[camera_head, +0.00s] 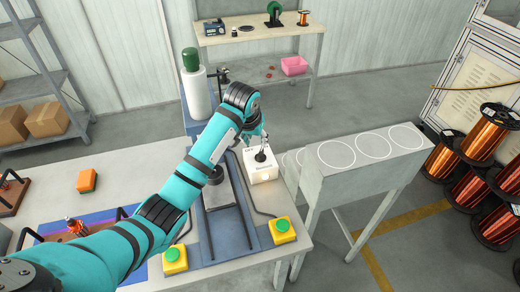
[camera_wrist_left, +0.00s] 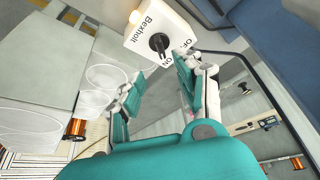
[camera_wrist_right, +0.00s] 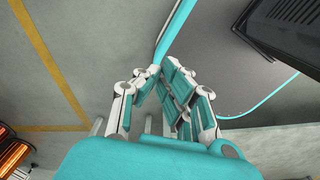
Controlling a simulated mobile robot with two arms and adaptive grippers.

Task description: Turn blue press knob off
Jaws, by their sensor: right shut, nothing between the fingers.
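A white switch box (camera_head: 262,166) stands at the right edge of the bench, beside the blue press base (camera_head: 247,228). Its black knob (camera_head: 261,155) also shows in the left wrist view (camera_wrist_left: 158,42), between the OFF and ON marks. A lamp (camera_wrist_left: 135,17) on the box glows warm. My left gripper (camera_head: 259,138) is over the back of the box. In the left wrist view its fingers (camera_wrist_left: 158,88) are apart, with nothing between them, and the knob lies beyond their tips. My right gripper (camera_wrist_right: 152,78) is shut and empty, seen only in the right wrist view.
Two yellow boxes with green buttons (camera_head: 175,260) (camera_head: 282,230) stand at the bench front. A white cylinder with a green cap (camera_head: 195,85) rises behind. A grey stand with white circles (camera_head: 355,160) is to the right. Copper spools (camera_head: 482,135) stand farther right.

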